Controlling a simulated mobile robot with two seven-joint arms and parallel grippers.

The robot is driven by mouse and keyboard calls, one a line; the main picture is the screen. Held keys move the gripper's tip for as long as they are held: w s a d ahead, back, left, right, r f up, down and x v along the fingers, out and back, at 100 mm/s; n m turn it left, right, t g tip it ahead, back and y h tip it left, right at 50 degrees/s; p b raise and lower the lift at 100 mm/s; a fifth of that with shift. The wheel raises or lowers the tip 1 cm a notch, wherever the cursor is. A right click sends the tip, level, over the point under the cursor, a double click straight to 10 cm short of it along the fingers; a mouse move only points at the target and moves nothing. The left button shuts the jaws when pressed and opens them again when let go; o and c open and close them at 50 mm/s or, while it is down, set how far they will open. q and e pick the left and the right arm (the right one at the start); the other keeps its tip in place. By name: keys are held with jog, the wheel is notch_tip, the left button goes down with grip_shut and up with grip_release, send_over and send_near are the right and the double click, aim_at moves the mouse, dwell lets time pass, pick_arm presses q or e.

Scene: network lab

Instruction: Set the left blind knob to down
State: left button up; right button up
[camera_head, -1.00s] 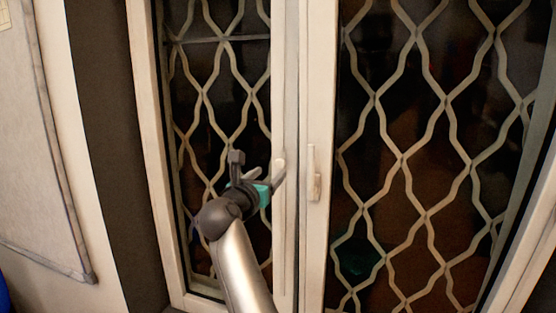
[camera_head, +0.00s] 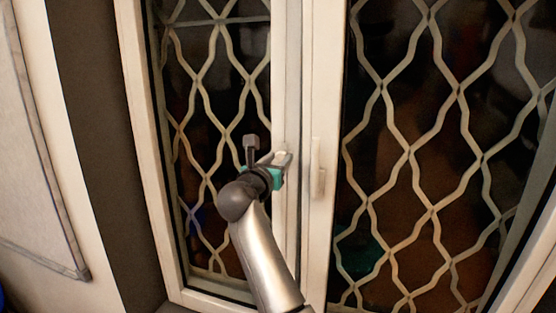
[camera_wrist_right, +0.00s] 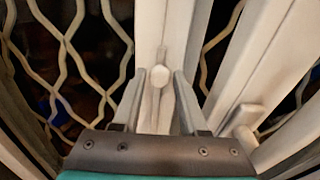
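The left blind knob (camera_wrist_right: 158,78) is a pale handle with a rounded middle on the white left window frame. In the wrist view it sits between the two fingers of my right gripper (camera_wrist_right: 158,80), which are apart on either side of it. I cannot tell whether either finger touches it, or clearly which way its lever points. In the head view my right gripper (camera_head: 283,158) is at the left frame's inner edge and mostly hides this knob. A second handle (camera_head: 318,170) stands upright on the right frame; it also shows in the wrist view (camera_wrist_right: 243,119). My left gripper is not in view.
Dark glass with a pale wavy lattice (camera_head: 410,150) fills both window panes. White frame posts (camera_head: 312,60) stand between them. A grey-edged board (camera_head: 30,180) hangs on the wall at the left.

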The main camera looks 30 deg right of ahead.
grip_shut()
dwell(1.0)
